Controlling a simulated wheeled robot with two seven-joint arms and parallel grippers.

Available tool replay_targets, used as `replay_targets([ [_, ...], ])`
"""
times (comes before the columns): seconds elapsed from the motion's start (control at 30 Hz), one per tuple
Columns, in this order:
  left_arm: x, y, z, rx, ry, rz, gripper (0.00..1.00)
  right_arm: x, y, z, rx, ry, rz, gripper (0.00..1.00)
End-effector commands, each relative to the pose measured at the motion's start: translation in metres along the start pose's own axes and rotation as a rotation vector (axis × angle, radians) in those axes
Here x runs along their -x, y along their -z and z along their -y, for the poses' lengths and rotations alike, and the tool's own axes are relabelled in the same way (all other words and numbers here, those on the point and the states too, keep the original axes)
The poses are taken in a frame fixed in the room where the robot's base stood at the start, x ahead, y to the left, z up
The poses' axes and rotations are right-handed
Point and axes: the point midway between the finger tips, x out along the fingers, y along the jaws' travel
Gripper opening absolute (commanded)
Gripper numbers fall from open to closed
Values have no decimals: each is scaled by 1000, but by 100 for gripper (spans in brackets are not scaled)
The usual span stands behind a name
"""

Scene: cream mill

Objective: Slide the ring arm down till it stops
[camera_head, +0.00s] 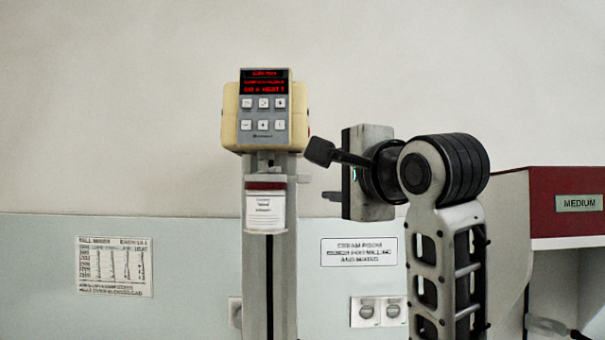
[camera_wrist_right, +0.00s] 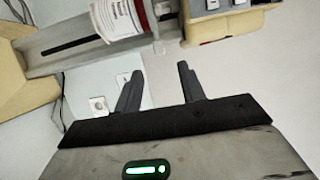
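The mill's upright column (camera_head: 280,290) stands in the middle of the head view under a cream control head (camera_head: 230,122). A carriage with a red and white label (camera_head: 265,208) sits high on the column, just below that head. No ring is clearly visible. My left gripper is out of view.
A red and white cabinet (camera_head: 570,205) marked MEDIUM stands at the right. Wall signs (camera_head: 360,251) (camera_head: 114,267) and sockets (camera_head: 378,312) are on the wall behind. The space left of the column looks clear.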

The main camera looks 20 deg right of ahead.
Motion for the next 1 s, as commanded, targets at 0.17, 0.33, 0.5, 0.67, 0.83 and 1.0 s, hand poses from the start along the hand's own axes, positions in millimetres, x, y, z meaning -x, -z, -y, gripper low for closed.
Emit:
replay_targets([
  [0.17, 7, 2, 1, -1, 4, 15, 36, -42, 1, 1, 1, -7, -2, 40],
  [0.33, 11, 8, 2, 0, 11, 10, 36, -77, 1, 2, 0, -6, -2, 40],
  [0.5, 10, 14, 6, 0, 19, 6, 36, -101, 0, 1, 1, -4, -1, 40],
  [0.67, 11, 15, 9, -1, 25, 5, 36, -112, 0, 0, 1, -2, 0, 40],
  [0.83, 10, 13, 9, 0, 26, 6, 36, -114, 0, -1, 0, -1, 0, 40],
  [1.0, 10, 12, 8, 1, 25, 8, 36, -114, 0, -1, 0, -1, 0, 32],
])
